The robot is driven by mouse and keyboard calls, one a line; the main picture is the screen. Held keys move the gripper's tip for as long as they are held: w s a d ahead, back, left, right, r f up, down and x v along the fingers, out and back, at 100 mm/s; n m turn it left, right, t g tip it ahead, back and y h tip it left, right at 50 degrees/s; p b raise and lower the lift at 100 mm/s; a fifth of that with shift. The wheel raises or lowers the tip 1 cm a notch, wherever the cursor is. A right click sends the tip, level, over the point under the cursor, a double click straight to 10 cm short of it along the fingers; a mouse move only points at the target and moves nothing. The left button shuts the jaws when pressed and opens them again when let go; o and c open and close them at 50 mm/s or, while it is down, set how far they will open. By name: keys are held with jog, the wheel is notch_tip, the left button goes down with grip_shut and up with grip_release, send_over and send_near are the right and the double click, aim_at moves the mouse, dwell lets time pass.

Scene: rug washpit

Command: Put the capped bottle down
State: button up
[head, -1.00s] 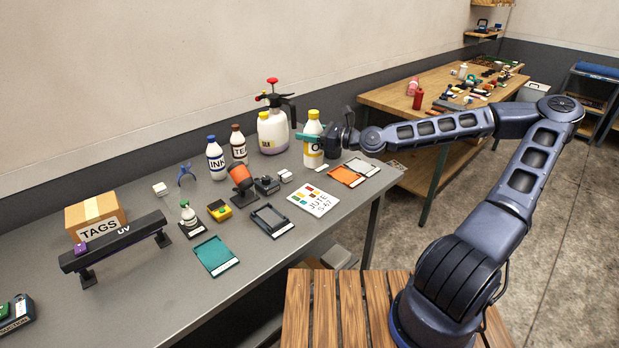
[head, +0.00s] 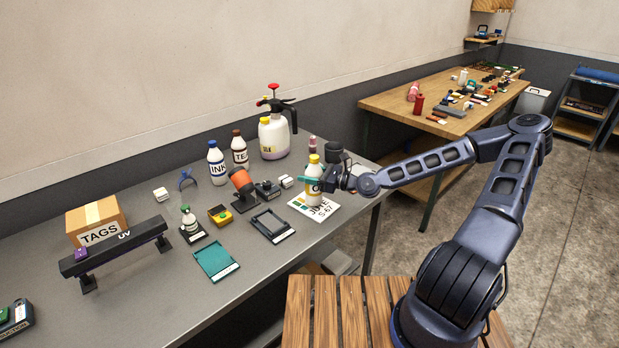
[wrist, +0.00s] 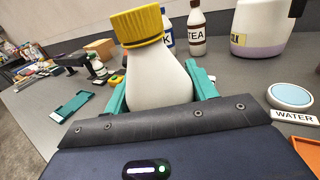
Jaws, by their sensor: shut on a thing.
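The capped bottle (head: 314,197) is white with a yellow cap and a yellow-banded label. It stands about upright in my gripper (head: 313,181). The teal fingers are shut on its sides, and in the wrist view the capped bottle (wrist: 158,80) fills the space between them. In the head view its base overlaps the white card marked JUTE S-67 (head: 324,209). I cannot tell whether the base touches the card or hangs above it. The bottle's base is hidden in the wrist view.
The INK bottle (head: 217,165), TEA bottle (head: 239,153) and pump sprayer (head: 273,138) stand behind. A black frame tray (head: 271,225) and a teal tray (head: 216,259) lie to the left. A WATER dish (wrist: 291,95) is close at the wrist view's right. Bare grey bench (head: 165,295) shows in front.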

jog(key=shift+f, duration=0.55)
jog(key=o, duration=1.3)
jog(key=shift+f, duration=0.15)
jog(key=shift+o, duration=0.2)
jog(key=v, duration=1.2)
